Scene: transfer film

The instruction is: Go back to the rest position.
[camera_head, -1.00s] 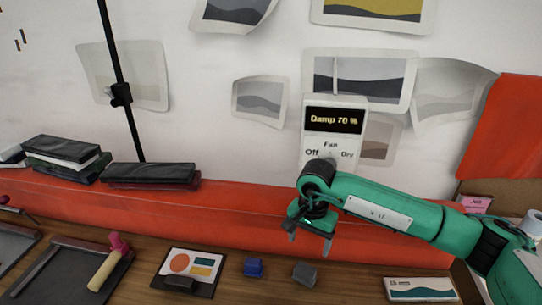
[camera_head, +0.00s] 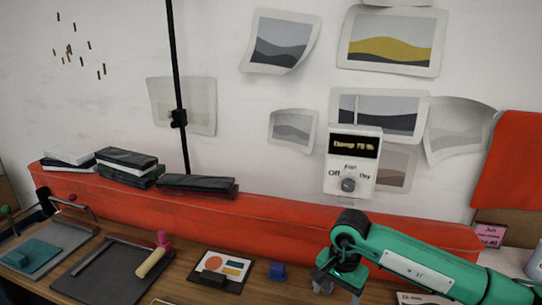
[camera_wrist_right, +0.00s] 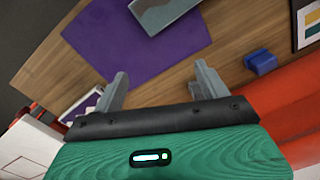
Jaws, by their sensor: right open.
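My right gripper (camera_head: 340,285) hangs in front of the red ledge at the lower right of the head view, on a green arm. In the right wrist view its two grey fingers (camera_wrist_right: 162,90) stand well apart with nothing between them. The wooden table and part of a purple sheet (camera_wrist_right: 135,40) lie beyond the fingers. A white control box (camera_head: 352,165) with a knob, "Off", "Fan" and "Dry" labels and a lit display is on the wall above the gripper. My left gripper does not show.
A blue block (camera_head: 277,271), a card with coloured shapes (camera_head: 222,266), and a dark tray (camera_head: 100,272) with a pink-and-cream roller (camera_head: 152,262) are on the table. Dark stacks (camera_head: 128,160) sit on the red ledge (camera_head: 270,215). A thin black pole (camera_head: 174,80) stands behind.

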